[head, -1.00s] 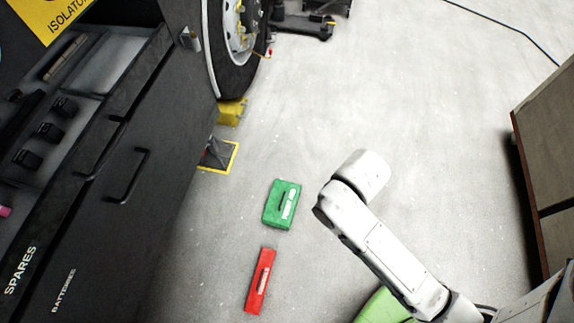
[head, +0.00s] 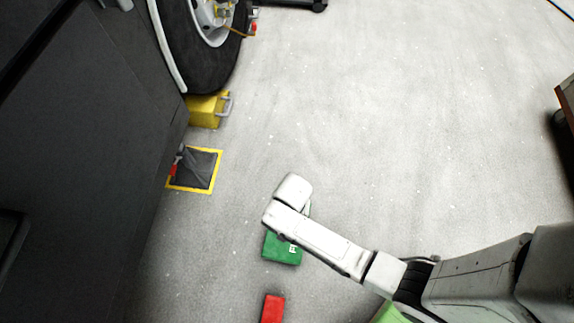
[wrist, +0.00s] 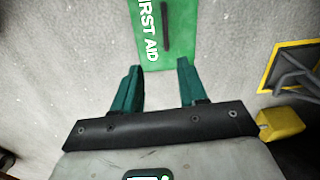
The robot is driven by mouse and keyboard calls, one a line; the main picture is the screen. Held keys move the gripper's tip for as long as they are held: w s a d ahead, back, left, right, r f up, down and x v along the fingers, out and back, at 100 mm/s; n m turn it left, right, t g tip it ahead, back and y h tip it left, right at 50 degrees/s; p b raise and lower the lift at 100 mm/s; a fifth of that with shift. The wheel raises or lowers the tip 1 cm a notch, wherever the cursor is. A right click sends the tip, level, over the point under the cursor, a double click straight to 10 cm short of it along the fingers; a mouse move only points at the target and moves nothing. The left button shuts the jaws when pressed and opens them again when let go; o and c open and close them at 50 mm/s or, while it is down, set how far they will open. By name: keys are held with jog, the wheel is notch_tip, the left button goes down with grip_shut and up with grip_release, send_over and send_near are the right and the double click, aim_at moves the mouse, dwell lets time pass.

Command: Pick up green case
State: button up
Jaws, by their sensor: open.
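The green case (head: 281,252) lies flat on the grey floor, and my arm covers its upper part in the head view. In the wrist view the green case (wrist: 178,40) shows white FIRST AID lettering and a dark handle, and its top is cut off by the picture edge. The height of the fingers above the floor is hard to tell. The head view hides the fingers behind my arm.
A red case (head: 272,309) lies on the floor below the green one. A yellow-edged dark mat (head: 196,170), a yellow block (head: 205,110) and a wheel (head: 196,62) are at upper left. A dark cabinet (head: 75,150) fills the left. The upper-middle floor is clear.

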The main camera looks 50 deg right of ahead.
jog(key=shift+m, duration=0.5)
jog(key=f+b, duration=0.3)
jog(key=f, duration=0.2)
jog(key=f+b, duration=0.2)
jog(key=f, duration=0.3)
jog(key=w+f+b, duration=0.1)
jog(key=f+b, duration=0.2)
jog(key=f, duration=0.2)
jog(key=shift+a+f+b, duration=0.25)
jog(key=shift+a+b, duration=0.1)
jog(key=shift+a, duration=0.05)
grip_shut()
jog(key=shift+r, duration=0.1)
